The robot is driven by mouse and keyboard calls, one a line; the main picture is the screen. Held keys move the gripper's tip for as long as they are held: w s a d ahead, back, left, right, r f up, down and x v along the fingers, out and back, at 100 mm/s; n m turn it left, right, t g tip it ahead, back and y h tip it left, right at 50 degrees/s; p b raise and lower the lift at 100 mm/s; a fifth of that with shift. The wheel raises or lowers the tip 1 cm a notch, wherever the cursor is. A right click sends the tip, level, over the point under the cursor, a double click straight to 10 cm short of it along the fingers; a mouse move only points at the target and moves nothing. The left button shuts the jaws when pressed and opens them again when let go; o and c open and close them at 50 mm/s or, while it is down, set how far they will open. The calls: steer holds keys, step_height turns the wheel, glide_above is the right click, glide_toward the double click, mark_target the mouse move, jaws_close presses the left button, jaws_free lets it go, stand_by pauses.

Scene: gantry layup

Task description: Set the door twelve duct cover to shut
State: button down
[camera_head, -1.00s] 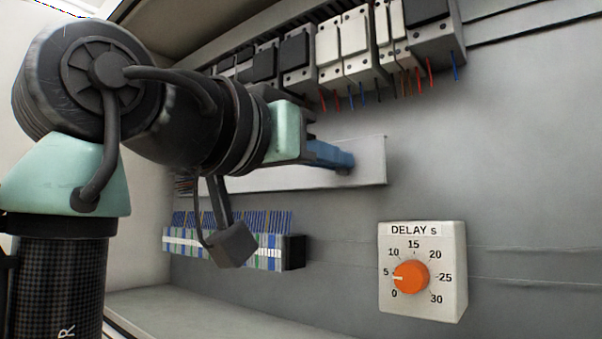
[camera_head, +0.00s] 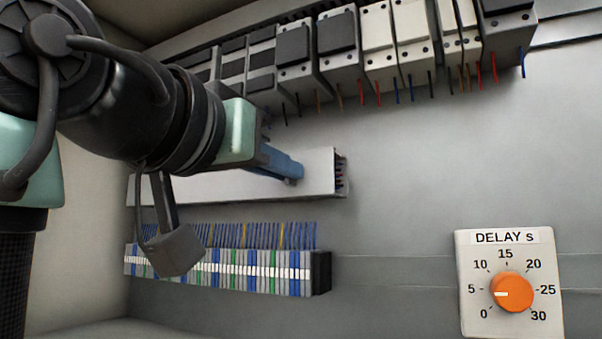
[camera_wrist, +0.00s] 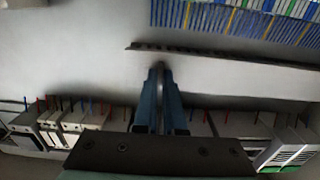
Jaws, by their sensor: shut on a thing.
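The duct cover (camera_head: 222,190) is a long pale strip lying along a wiring duct on the grey back panel, in the middle left of the head view. My gripper (camera_head: 297,172), with blue fingers, is shut on a small dark knob (camera_wrist: 158,66) near the cover's right end. In the wrist view the two fingers sit close together around the knob, with the pale cover (camera_wrist: 225,78) behind them. Coloured wires (camera_head: 341,172) show in a narrow gap just past the cover's right end. My arm hides part of the cover's left side. No door number is readable.
A row of relays with hanging wires (camera_head: 320,55) runs above the duct. A terminal strip (camera_head: 270,272) with blue wires lies below it, partly behind my arm. A delay timer with an orange dial (camera_head: 512,292) is at lower right. The panel right of the duct is bare.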

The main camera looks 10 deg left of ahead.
steer(key=shift+a+r, duration=0.1)
steer(key=shift+a, duration=0.05)
steer(key=c, duration=1)
jaws_free()
steer(key=shift+w+a, duration=0.1)
steer(key=shift+a, duration=0.05)
